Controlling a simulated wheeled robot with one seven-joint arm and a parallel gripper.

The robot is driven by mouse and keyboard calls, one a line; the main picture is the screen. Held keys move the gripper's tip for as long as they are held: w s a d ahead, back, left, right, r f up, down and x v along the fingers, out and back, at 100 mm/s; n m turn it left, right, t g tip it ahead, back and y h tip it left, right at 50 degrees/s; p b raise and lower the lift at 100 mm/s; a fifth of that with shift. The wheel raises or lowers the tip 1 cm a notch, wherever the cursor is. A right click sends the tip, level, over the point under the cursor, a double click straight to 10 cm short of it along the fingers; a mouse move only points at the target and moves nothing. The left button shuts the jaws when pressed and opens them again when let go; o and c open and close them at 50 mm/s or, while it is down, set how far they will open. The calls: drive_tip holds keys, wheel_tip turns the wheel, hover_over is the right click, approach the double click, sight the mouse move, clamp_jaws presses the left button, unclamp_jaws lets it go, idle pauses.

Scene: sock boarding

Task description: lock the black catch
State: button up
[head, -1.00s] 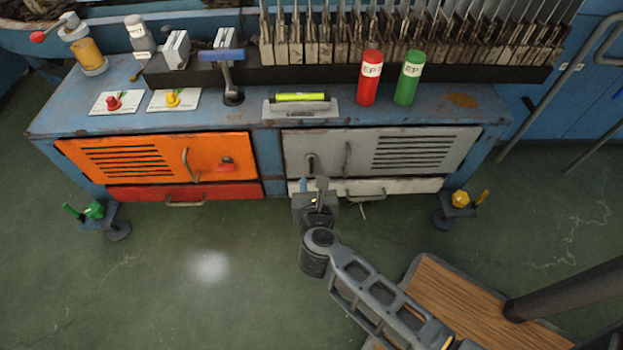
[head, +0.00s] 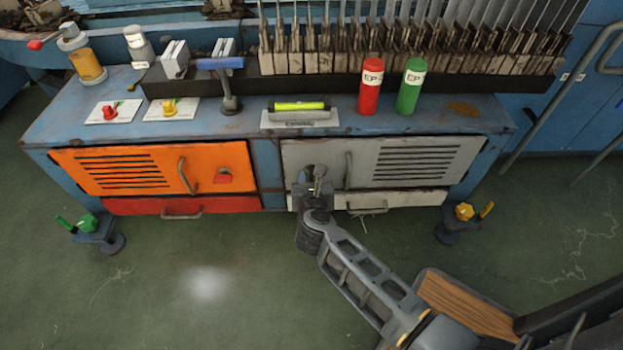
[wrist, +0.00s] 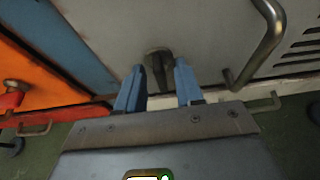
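The black catch (wrist: 158,66) is a dark lever on a round mount, on the left part of the grey door (wrist: 200,40). In the wrist view its lever points downward. My gripper (wrist: 159,76) is open, with one blue finger on each side of the lever. Small gaps seem to show between fingers and lever; I cannot tell whether the fingertips reach past it. In the head view my gripper (head: 314,185) is at the left part of the grey door and partly covers the catch (head: 313,168).
A grey bar handle (wrist: 262,45) stands out just right of the catch. The orange door (head: 140,168) at left carries a red catch (head: 223,177) and a handle. A white drawer (head: 400,199) lies below the grey door. Red and green cylinders (head: 370,86) stand on the bench.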

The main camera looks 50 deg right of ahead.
clamp_jaws()
drive_tip(key=shift+p, duration=0.3)
drive_tip(key=shift+w+r+n+g+p, duration=0.15)
drive_tip(key=shift+n+g+p, duration=0.25)
drive_tip(key=shift+n+p, duration=0.35)
drive_tip(key=n+g+h, duration=0.1)
drive_tip(key=n+h, duration=0.1)
drive_tip(key=n, duration=0.2)
drive_tip(key=f+n+h+b, duration=0.1)
drive_tip(key=n+h, duration=0.1)
drive_tip(key=n, duration=0.2)
drive_tip(key=n+g+h+b, duration=0.1)
drive_tip(key=n+h, duration=0.1)
drive_tip(key=n, duration=0.2)
drive_tip(key=shift+w+a+f+g+h, duration=0.25)
drive_tip(key=shift+a+g+h, duration=0.05)
drive_tip(key=shift+a, duration=0.05)
idle(0.3)
